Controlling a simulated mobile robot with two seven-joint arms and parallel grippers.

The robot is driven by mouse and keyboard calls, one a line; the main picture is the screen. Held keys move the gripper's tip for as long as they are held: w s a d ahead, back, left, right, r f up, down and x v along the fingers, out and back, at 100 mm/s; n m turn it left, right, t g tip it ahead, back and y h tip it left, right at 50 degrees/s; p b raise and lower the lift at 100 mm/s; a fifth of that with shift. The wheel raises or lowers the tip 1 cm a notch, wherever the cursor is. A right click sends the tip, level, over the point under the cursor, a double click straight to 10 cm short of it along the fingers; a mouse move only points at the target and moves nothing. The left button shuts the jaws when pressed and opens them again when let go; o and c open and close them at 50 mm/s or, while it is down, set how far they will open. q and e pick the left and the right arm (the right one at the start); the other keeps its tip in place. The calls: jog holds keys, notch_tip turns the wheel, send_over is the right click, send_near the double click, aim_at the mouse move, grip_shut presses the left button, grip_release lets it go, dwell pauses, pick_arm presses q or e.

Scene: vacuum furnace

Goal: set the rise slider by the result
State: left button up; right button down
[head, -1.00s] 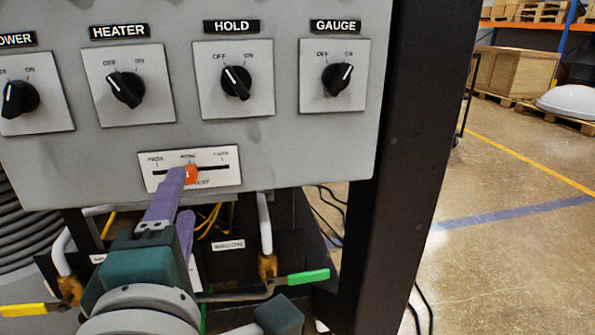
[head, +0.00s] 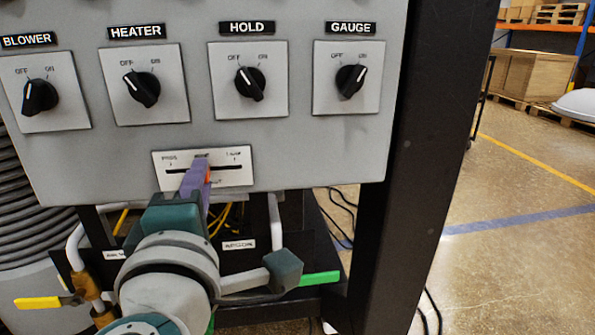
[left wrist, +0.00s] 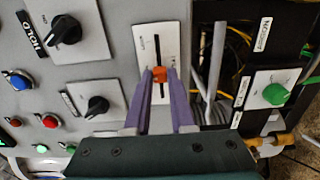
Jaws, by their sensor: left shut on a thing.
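The slider plate (head: 239,178) is a pale panel below the knobs, with a dark horizontal slot and marks at left, middle and right. The small lettering is hard to read. An orange slider knob (left wrist: 160,74) sits near the middle of the slot. My left gripper (head: 203,166) has purple fingers and comes up from below, covering most of the knob in the head view. In the left wrist view its fingers (left wrist: 160,80) stand on both sides of the knob, shut on it. My right gripper is not in view.
Above the slider are the blower (head: 40,97), heater (head: 141,88), hold (head: 250,83) and gauge (head: 351,80) knobs. Valve handles, yellow (head: 37,303) and green (head: 320,279), lie below the panel. A black post (head: 410,170) stands at right, with open floor beyond.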

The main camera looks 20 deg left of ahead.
aim_at(168, 172)
pick_arm(q)
grip_shut()
dwell(0.8)
jog(key=s+a+p, duration=0.1)
jog(key=s+a, duration=0.1)
jog(key=a, duration=0.1)
jog(key=shift+s+a+r+p, duration=0.1)
jog(key=shift+a+p, duration=0.2)
jog(key=shift+p, duration=0.1)
jog(key=o, duration=0.7)
grip_release()
jog(key=shift+a, duration=0.1)
